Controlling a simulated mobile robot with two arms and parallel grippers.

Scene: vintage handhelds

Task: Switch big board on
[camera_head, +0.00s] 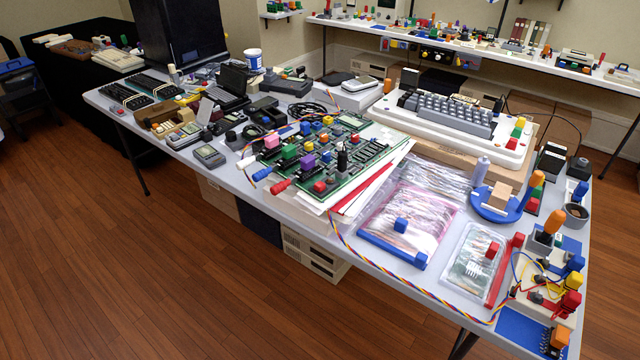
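A big green circuit board (322,158) lies tilted on a stack of papers and plastic sleeves near the middle of the white table. It carries several coloured blocks: yellow, green, purple, red and blue. A dark upright part (342,158) stands near its right front. A red-tipped piece (281,186) and a blue-tipped piece (262,174) stick out at its left front edge. I cannot tell which part is a switch or whether the board is powered. Neither of my grippers is in view.
A white keyboard unit (510,145) stands behind right. Bagged boards (410,215), a blue tape dispenser (497,205) and a wired block assembly (545,290) crowd the right. Small handhelds (209,156) fill the left. A multicoloured cable runs along the front edge. The wooden floor in front is clear.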

